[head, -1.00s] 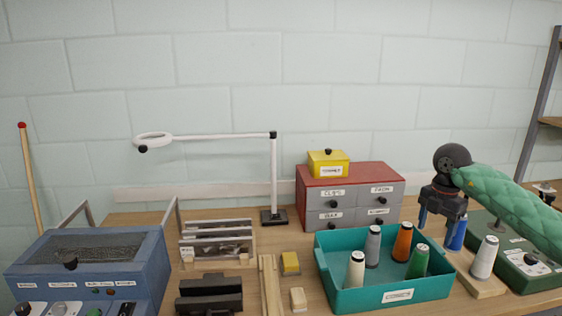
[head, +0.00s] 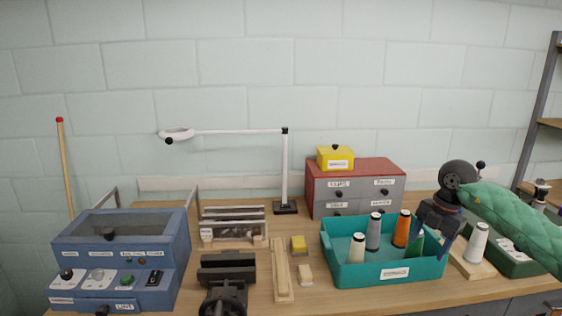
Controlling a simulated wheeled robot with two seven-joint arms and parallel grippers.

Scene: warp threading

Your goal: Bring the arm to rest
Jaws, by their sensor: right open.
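My right gripper (head: 432,243) comes in from the right on an arm with a green quilted sleeve (head: 512,222). The bin also holds a cream spool (head: 357,248), a grey spool (head: 374,233) and an orange spool (head: 402,230). A white spool (head: 476,243) stands on a wooden block to the right. My left gripper is out of view.
A drawer cabinet (head: 354,184) with a yellow box (head: 335,158) stands behind the bin. A magnifier lamp (head: 286,172), a rack (head: 233,228), a black vise (head: 227,273) and a blue machine (head: 120,255) stand to the left. Shelving (head: 542,110) rises at the far right.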

